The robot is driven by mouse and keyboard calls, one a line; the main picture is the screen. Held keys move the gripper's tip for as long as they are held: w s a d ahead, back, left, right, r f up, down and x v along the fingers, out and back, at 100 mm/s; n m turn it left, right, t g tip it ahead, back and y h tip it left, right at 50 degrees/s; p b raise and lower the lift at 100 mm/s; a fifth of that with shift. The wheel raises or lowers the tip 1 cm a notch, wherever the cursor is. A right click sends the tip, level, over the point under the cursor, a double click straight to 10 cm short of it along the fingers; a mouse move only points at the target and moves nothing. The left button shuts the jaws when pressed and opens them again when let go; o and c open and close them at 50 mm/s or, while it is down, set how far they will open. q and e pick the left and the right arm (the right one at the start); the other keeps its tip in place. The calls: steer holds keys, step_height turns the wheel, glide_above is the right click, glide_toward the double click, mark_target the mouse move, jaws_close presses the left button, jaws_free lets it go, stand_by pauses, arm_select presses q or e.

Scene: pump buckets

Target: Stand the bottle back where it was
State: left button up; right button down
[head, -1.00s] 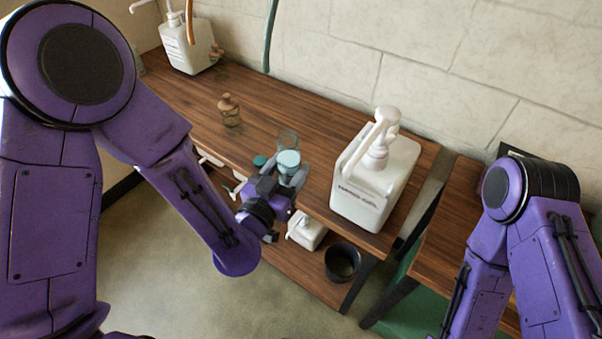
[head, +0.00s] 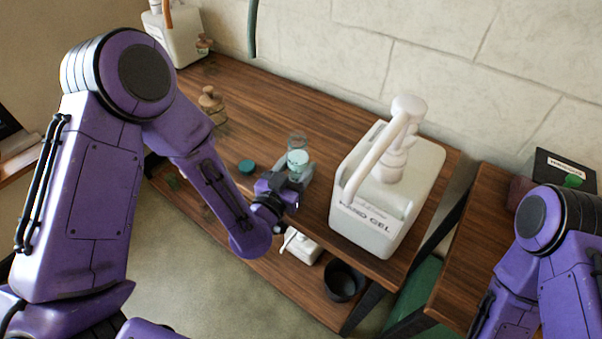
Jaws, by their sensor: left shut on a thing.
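My left gripper (head: 290,183) is at the front edge of the wooden table, shut on a small bottle (head: 299,160) with a pale teal top. The gripper hides most of the bottle's lower part, so I cannot tell whether its base touches the table. A clear glass vessel (head: 297,141) shows directly behind it, overlapping it in the picture. A dark teal round cap (head: 247,167) lies on the table to its left. Only my right arm shows at the right edge; its gripper is out of view.
A large white hand gel pump bucket (head: 375,205) stands right of the gripper. A lower shelf holds a small white container (head: 303,248) and a black pot (head: 343,281).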

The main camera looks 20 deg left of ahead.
mark_target(294, 173)
arm_select(q)
steer(key=shift+s+r, duration=0.35)
steer(key=shift+s, duration=0.1)
steer(key=shift+f, duration=0.4)
steer(key=o, duration=1.1)
steer(key=shift+w, duration=0.15)
steer(key=shift+r, duration=0.3)
steer(key=shift+s, duration=0.25)
steer(key=s, duration=0.1)
steer(key=s+b, duration=0.1)
steer(key=s, duration=0.2)
steer(key=shift+s+a+f+b, duration=0.1)
steer(key=shift+a+f+b, duration=0.2)
steer(key=shift+a+b, duration=0.1)
steer(key=shift+s+a+r+p, duration=0.15)
steer(key=shift+s+r+p, duration=0.5)
steer(key=shift+s+p, duration=0.45)
steer(key=s+p, duration=0.3)
steer(key=s+a+p, duration=0.1)
steer(key=s, duration=0.1)
steer(key=shift+f, duration=0.35)
steer(key=shift+a, duration=0.1)
